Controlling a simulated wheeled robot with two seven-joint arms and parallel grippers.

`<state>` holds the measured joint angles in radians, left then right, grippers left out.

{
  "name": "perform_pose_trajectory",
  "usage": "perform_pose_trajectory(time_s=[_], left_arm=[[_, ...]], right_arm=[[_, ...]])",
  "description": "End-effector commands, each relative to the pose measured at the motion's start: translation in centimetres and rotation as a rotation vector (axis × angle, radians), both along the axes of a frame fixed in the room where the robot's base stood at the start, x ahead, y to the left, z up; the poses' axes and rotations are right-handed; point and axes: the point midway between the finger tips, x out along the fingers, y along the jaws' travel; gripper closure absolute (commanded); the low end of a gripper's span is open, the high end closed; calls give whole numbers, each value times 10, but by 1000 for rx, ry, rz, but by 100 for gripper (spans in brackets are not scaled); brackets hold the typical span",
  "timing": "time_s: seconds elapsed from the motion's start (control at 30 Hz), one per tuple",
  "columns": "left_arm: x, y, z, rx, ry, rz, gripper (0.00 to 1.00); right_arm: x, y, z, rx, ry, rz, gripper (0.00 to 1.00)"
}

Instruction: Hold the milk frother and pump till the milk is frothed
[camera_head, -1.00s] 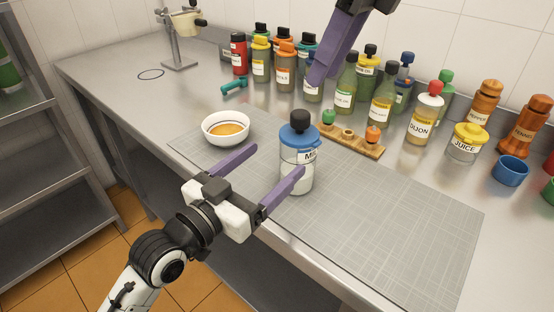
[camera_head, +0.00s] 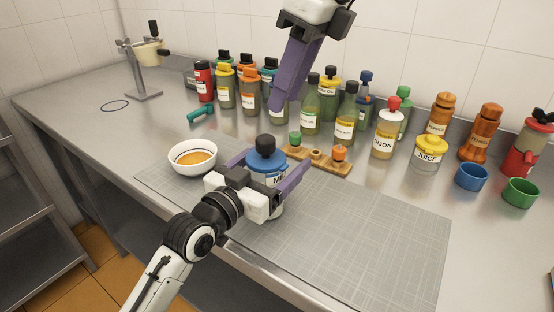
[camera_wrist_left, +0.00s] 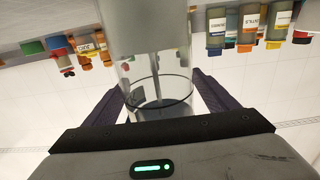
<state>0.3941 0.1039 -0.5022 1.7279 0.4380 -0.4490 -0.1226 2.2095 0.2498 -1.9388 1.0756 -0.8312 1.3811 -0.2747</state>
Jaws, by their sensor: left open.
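The milk frother (camera_head: 266,167) stands upright on the grey cutting mat. It is a clear jar with a blue lid, a black knob on top and a label starting "M". My left gripper (camera_head: 279,160) is open, with one purple finger on each side of the jar; its palm hides the jar's lower front. The left wrist view shows the clear jar (camera_wrist_left: 150,40) between the spread fingers (camera_wrist_left: 160,95); I cannot tell whether they touch it. My right gripper (camera_head: 281,105) hangs tilted above and behind the frother, apart from it; its fingers overlap, so their opening is unclear.
A white bowl of orange liquid (camera_head: 193,157) stands left of the frother. A wooden rack (camera_head: 318,162) with small coloured pieces sits behind it. Bottles line the wall, with a juice jar (camera_head: 429,155) and blue cup (camera_head: 471,177) at right. The mat (camera_head: 360,240) is clear at right.

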Motion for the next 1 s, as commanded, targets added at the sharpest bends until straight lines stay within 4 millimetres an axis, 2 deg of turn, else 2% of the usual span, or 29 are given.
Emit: perform_pose_trajectory(time_s=[0.27,0.6,0.63,0.77,1.0], left_arm=[[1,-1,0,0,0,0,20],[1,-1,0,0,0,0,78],[1,-1,0,0,0,0,46],[1,-1,0,0,0,0,68],[1,-1,0,0,0,0,69]], right_arm=[[0,0,0,0,0,0,69],[0,0,0,0,0,0,69],[0,0,0,0,0,0,69],[0,0,0,0,0,0,69],[0,0,0,0,0,0,69]])
